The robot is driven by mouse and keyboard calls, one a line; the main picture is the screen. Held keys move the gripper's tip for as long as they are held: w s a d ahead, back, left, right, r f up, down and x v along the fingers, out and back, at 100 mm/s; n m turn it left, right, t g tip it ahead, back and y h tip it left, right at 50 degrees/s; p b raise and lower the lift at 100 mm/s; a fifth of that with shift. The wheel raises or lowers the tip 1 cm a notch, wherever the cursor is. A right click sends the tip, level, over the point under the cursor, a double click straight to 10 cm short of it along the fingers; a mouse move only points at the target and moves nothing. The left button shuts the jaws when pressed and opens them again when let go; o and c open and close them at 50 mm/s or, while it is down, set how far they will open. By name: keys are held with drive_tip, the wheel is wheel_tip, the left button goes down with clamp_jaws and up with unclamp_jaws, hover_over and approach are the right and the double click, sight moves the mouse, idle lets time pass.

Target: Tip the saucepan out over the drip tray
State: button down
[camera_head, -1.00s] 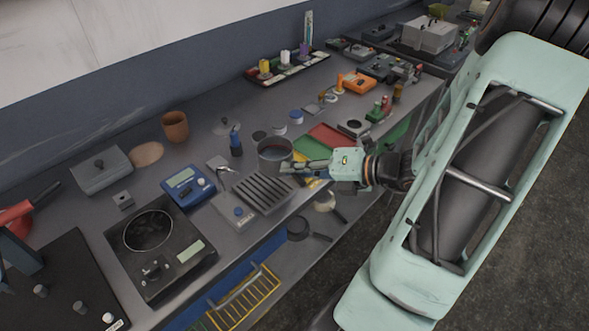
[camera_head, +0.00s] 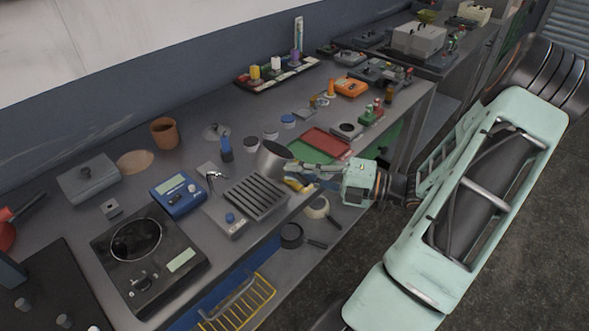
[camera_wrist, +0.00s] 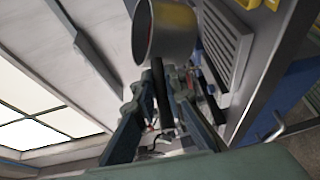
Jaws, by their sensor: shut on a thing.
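The grey saucepan (camera_head: 267,162) is held tilted in the air at the back right edge of the drip tray. It also shows in the wrist view (camera_wrist: 172,36), rolled over, with part of its open rim at the left. Its contents cannot be made out. My gripper (camera_head: 306,168) is to the right of the pan and shut on its dark handle (camera_wrist: 158,82). The drip tray (camera_head: 257,198) has a dark slotted top and sits near the bench's front edge, just below and in front of the pan. Its slots also show in the wrist view (camera_wrist: 226,40).
A blue scale (camera_head: 178,192) and a black hotplate (camera_head: 148,255) stand left of the tray. A blue bottle (camera_head: 226,150) stands behind the pan. Green (camera_head: 308,151) and red (camera_head: 326,142) trays lie behind my gripper. Small pans (camera_head: 291,236) sit on the shelf below.

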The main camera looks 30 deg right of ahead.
drive_tip(key=m+t, duration=0.1)
drive_tip(key=m, duration=0.1)
drive_tip(key=d+m+t+y+p, duration=0.1)
drive_tip(key=m, duration=0.1)
drive_tip(key=f+m+t, duration=0.1)
drive_tip(key=m+t, duration=0.1)
drive_tip(key=shift+d+y, duration=0.4)
drive_tip(key=shift+r, duration=0.1)
idle(1.1)
